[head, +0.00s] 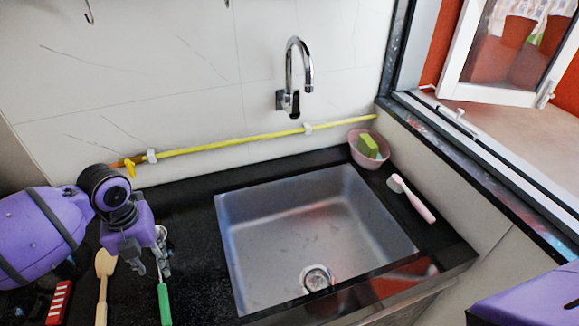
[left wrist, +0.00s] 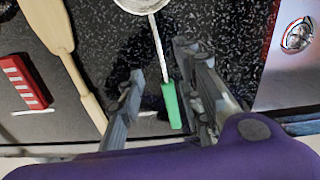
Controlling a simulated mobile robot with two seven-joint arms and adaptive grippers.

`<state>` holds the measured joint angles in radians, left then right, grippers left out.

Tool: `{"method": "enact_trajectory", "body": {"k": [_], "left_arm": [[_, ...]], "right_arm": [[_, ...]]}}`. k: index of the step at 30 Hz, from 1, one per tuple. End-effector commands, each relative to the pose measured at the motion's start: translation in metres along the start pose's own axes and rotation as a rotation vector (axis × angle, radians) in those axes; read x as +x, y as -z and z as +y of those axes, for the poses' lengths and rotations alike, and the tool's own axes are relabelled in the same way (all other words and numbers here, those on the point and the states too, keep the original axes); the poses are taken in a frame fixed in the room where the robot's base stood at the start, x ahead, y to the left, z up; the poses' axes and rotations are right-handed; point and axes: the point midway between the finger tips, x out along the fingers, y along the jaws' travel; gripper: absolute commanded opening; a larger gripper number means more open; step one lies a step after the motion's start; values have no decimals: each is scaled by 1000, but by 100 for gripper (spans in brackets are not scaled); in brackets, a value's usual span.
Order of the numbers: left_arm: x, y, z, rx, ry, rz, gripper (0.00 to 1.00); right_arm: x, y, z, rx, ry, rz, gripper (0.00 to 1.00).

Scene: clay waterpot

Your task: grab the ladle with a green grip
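The ladle with a green grip lies on the black counter left of the sink. Its green grip shows in the head view (head: 164,303) and between my fingers in the left wrist view (left wrist: 172,105). Its thin metal shaft runs up to a round metal bowl (left wrist: 140,3), cut off by that view's top edge. My left gripper (head: 151,266) is open, with its fingers pointing down over the ladle. In the left wrist view the two fingers (left wrist: 160,62) stand on either side of the handle, with visible gaps. My right gripper is out of view.
A wooden spatula (head: 103,275) and a red-and-white object (head: 60,302) lie left of the ladle. The sink (head: 285,235) is to its right. A pink bowl with a sponge (head: 369,162) and a pink-handled brush (head: 420,206) are beyond the sink. A yellow pipe (head: 230,144) runs along the wall.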

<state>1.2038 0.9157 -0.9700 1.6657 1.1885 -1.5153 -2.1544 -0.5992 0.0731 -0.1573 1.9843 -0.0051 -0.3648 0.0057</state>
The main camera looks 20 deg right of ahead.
Motion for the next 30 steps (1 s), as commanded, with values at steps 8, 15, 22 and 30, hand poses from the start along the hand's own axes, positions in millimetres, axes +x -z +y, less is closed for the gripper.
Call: {"method": "enact_trajectory", "body": {"k": [8,15,22,30], "left_arm": [[37,2,-1,-1,0,0,33],[38,2,-1,0,0,-1,27],[38,2,-1,0,0,-1,0],[38,2,-1,-1,0,-1,0]], "right_arm": [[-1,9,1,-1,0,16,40],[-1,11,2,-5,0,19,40],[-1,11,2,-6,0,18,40],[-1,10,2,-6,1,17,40]]}}
